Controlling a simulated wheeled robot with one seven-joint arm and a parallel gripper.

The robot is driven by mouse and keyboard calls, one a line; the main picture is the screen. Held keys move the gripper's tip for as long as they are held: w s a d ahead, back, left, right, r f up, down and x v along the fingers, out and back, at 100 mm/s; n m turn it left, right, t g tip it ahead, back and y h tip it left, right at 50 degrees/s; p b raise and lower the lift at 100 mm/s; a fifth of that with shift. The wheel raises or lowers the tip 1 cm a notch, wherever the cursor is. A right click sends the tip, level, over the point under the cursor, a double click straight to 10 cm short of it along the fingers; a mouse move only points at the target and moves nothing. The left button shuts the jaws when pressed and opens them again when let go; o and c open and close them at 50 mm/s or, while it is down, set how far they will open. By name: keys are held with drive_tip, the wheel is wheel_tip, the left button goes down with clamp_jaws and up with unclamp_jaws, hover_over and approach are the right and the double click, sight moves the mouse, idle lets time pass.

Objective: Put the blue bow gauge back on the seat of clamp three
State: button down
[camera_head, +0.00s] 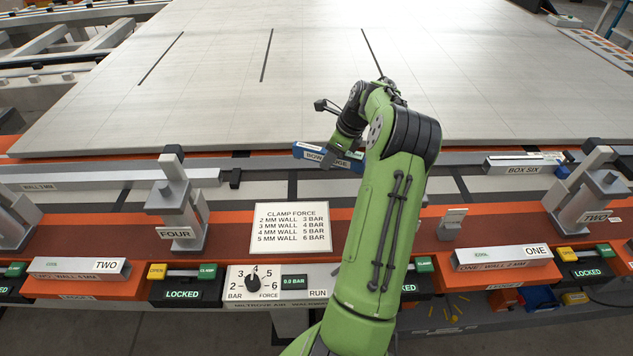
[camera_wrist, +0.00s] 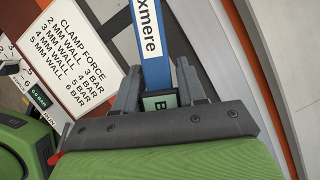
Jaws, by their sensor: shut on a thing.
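My gripper (camera_wrist: 160,92) is shut on the blue bow gauge (camera_wrist: 153,50), a long blue bar with a white label. In the head view the bow gauge (camera_head: 311,152) is held above the far edge of the orange bench, behind the clamp force card. A grey clamp marked FOUR (camera_head: 178,208) stands at left and one marked TWO (camera_head: 592,205) at right. No label for clamp three shows; my arm hides much of the bench between them. A small grey upright piece (camera_head: 452,223) stands right of my arm.
A large pale panel (camera_head: 300,70) lies behind the bench. A clamp force card (camera_head: 291,228) stands above a dial panel (camera_head: 255,283). A box section (camera_head: 525,165) lies at the back right. Bars marked TWO (camera_head: 80,268) and ONE (camera_head: 502,257) lie along the front.

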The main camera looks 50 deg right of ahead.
sight(324, 183)
wheel_tip(324, 183, down, 7)
drive_tip(key=shift+f+b, duration=0.1)
drive_tip(key=shift+b, duration=0.9)
drive_tip(key=shift+f, duration=0.1)
drive_tip(key=c, duration=0.6)
unclamp_jaws()
drive_tip(key=shift+c, duration=0.2)
